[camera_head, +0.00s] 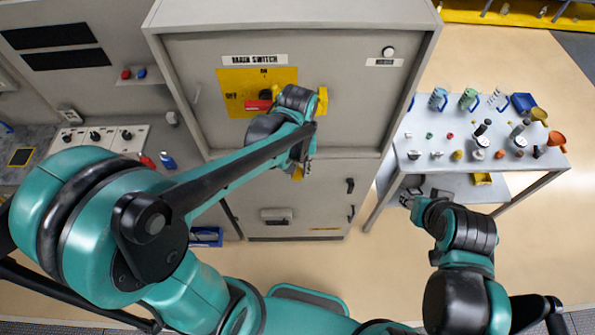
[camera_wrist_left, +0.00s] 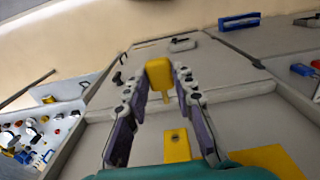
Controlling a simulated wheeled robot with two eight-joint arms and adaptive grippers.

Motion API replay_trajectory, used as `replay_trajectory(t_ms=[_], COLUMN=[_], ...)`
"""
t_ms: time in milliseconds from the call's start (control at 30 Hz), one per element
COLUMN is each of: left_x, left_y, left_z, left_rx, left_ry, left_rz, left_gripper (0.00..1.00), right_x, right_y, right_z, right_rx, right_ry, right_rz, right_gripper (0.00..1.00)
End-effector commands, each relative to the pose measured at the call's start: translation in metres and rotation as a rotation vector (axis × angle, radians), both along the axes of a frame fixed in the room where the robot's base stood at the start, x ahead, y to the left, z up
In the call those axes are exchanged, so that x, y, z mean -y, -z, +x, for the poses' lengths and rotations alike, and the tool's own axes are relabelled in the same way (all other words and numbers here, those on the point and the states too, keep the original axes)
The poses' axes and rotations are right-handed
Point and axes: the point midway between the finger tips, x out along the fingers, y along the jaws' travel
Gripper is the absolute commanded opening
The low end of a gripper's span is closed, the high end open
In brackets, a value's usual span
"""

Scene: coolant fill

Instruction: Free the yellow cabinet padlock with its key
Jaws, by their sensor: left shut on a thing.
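My left gripper (camera_head: 299,172) hangs in front of the grey cabinet, below the main switch panel. In the left wrist view its fingers (camera_wrist_left: 160,80) are shut on the key (camera_wrist_left: 159,72), which shows as a yellow block with a narrow stem. The yellow padlock (camera_head: 322,101) is at the cabinet front, right of the switch panel and partly behind my wrist. In the left wrist view, the padlock (camera_wrist_left: 177,148) has a dark spot on its face, and the key is apart from it. My right gripper (camera_head: 409,197) is low beside the side table; its finger gap is unclear.
The cabinet (camera_head: 345,65) bears a yellow switch panel (camera_head: 232,80) with a red part (camera_head: 258,105). The floor between cabinet and table is clear.

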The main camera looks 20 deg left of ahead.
Motion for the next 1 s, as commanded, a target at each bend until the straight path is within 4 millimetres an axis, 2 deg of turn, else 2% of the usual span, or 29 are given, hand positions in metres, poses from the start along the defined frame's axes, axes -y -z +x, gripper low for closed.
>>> replay_trajectory(t_ms=[1000], left_x=[-0.015], left_y=[0.001], left_z=[0.052], left_rx=[0.0], left_ry=[0.0], left_rz=[0.0], left_gripper=[0.08], right_x=[0.0], right_y=[0.006], right_z=[0.0], right_rx=[0.0], right_ry=[0.0], right_rz=[0.0], right_gripper=[0.4])
